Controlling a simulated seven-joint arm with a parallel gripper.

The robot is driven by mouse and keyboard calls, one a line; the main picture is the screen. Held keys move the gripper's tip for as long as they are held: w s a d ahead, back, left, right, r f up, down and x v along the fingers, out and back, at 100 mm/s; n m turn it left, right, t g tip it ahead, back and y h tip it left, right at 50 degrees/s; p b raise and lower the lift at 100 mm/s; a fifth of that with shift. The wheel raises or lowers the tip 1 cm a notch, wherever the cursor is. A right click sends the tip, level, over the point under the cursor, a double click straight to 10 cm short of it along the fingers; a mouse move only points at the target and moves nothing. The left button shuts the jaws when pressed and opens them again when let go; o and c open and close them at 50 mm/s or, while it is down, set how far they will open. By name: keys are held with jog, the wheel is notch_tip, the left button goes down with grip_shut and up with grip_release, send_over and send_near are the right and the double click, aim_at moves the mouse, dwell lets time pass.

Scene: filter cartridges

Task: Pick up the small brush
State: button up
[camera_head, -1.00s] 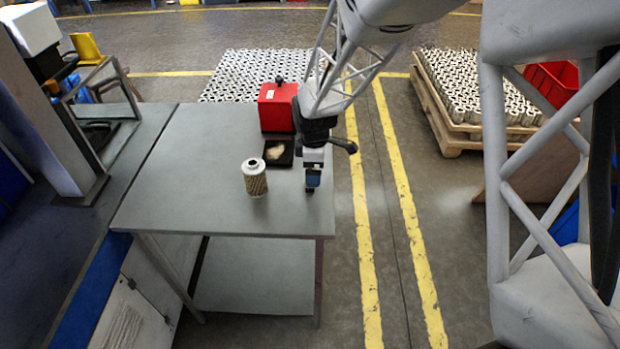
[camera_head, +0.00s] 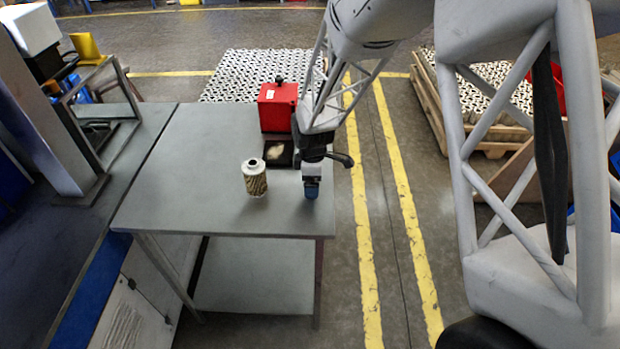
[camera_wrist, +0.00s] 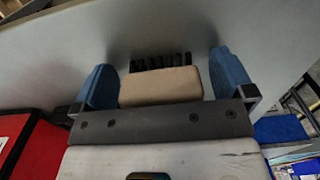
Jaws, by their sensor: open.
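The small brush (camera_wrist: 160,87) shows in the wrist view as a tan block with a row of dark bristles along its far side. It lies between the two blue fingers of my gripper (camera_wrist: 163,82), with a visible gap on each side. My gripper is open and nothing is clamped. In the head view my gripper (camera_head: 311,189) points down, low over the right part of the grey table (camera_head: 200,150). The brush is hidden there behind the gripper.
A filter cartridge (camera_head: 255,182) stands upright left of my gripper. Behind are a red box (camera_head: 277,110) and a black tray (camera_head: 279,147) holding something pale. The table's right edge is close to my gripper. The table's left part is clear.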

dwell(0.3)
jog(key=c, duration=1)
jog(key=shift+c, duration=0.2)
jog(key=shift+r, duration=0.15)
jog(key=shift+r, duration=0.85)
jog(key=shift+s+d+r, duration=0.1)
jog(key=shift+s+r, duration=0.2)
jog(key=shift+r, duration=0.5)
jog(key=s+d, duration=0.1)
jog(key=s, duration=0.4)
jog(key=s+d+r, duration=0.1)
jog(key=s+d, duration=0.1)
jog(key=s, duration=0.2)
jog(key=s+d, duration=0.1)
jog(key=s, duration=0.4)
jog(key=shift+s+d+r, duration=0.2)
jog(key=shift+s, duration=0.15)
